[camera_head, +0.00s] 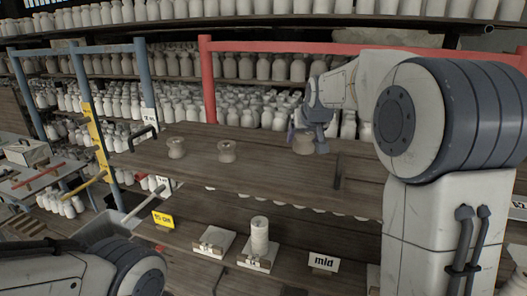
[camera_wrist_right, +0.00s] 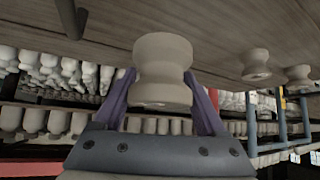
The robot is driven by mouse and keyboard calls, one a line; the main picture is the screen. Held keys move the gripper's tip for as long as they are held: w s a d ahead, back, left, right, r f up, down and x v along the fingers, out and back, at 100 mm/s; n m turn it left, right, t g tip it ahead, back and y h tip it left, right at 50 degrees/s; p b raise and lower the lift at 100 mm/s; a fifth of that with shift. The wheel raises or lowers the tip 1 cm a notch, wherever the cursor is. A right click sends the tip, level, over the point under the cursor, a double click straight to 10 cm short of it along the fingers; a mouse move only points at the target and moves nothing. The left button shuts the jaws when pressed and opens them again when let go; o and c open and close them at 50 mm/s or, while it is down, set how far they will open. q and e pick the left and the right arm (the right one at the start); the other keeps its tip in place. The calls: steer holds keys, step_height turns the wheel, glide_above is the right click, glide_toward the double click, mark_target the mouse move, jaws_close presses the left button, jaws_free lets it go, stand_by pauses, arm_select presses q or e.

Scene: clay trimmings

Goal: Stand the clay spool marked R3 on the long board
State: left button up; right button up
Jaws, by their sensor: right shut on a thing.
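My right gripper (camera_head: 308,138) is shut on a pale clay spool (camera_head: 302,146) at the right part of the long board (camera_head: 265,178). In the right wrist view the spool (camera_wrist_right: 163,68) sits between the purple fingers of the gripper (camera_wrist_right: 160,80), which grip its waist. It looks upright, at or just above the board; I cannot tell whether it touches. Two more spools, one left (camera_head: 176,147) and one middle (camera_head: 227,151), stand on the board. I can read no R3 mark on any spool. My left gripper is out of view; only part of that arm shows at lower left.
Below the board, a lower shelf holds pale square slabs (camera_head: 214,242), an upright pale cylinder (camera_head: 260,236), and a "mid" sign (camera_head: 323,262). A yellow sign (camera_head: 163,219) is at left. Red posts (camera_head: 207,80) and shelves of bottles stand behind. The board is bare between the middle and held spools.

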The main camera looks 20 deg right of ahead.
steer(key=w+a+f+p, duration=0.1)
steer(key=w, duration=0.1)
steer(key=w+a+f, duration=0.2)
steer(key=w, duration=0.1)
steer(key=w+a+f+p, duration=0.1)
steer(key=w, duration=0.1)
steer(key=shift+w+a+f+p, duration=0.2)
steer(key=shift+w+p, duration=0.1)
steer(key=shift+w+f, duration=0.1)
steer(key=shift+f, duration=0.15)
step_height(320, 180, down, 4)
steer(key=shift+r+p, duration=0.25)
steer(key=shift+p, duration=0.2)
steer(key=shift+f, duration=0.15)
steer(key=shift+f, duration=0.2)
steer(key=o, duration=1.6)
